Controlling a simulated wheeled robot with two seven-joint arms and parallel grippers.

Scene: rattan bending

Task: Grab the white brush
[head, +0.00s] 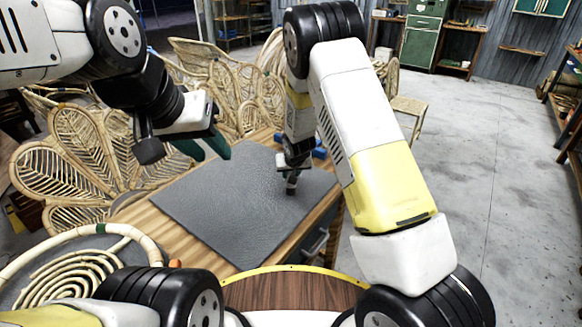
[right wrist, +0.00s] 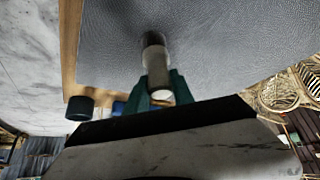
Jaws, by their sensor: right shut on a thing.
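My right gripper (head: 291,180) is low over the right part of the grey mat (head: 215,205) in the head view. Its dark green fingers (right wrist: 160,88) show in the right wrist view, shut on a short cylinder with a pale end and a greyish, darker-tipped body, which looks like the white brush (right wrist: 154,55). Its far end points at the mat; I cannot tell whether it touches. In the head view the brush is mostly hidden by the gripper. My left gripper (head: 210,150) hangs over the mat's far left side, its green fingers apart and empty.
The mat lies on a wooden table (head: 165,240). Blue items (head: 320,150) and a dark cylinder (right wrist: 80,108) sit near the table's far right edge. Rattan chairs (head: 90,165) crowd behind and left. A rattan coil (head: 70,275) is at the lower left. Most of the mat is bare.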

